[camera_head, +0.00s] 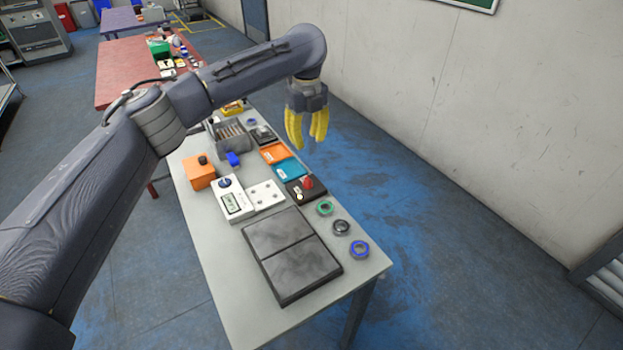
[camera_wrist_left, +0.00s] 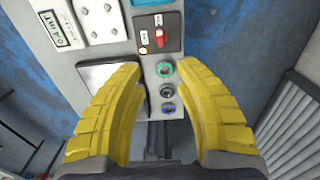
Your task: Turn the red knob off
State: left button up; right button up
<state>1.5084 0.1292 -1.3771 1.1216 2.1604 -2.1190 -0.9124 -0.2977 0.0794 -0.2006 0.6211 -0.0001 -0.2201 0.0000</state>
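The red knob (camera_head: 307,184) sits on a small black panel (camera_head: 296,196) near the right edge of the grey table. In the left wrist view the red knob (camera_wrist_left: 158,38) is at the upper middle, on its black panel with a pale button beside it. My left gripper (camera_head: 308,140) has yellow fingers and hangs above and beyond the knob, past the table's right edge. In the left wrist view its fingers (camera_wrist_left: 163,72) stand wide apart with nothing between them touching. The knob is clear of the fingers. My right gripper does not show.
Green, black and blue rings (camera_head: 341,227) lie along the table's right edge. A dark two-part plate (camera_head: 290,252) covers the front. A white box with a blue knob (camera_head: 231,200), an orange box (camera_head: 199,172) and orange and blue panels (camera_head: 290,168) stand close by. A wall is at right.

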aim_at(307, 178)
pick_arm(q)
notch_tip(307, 178, down, 15)
jog(key=shift+f, duration=0.1)
dwell(0.5)
grip_shut()
dwell(0.4)
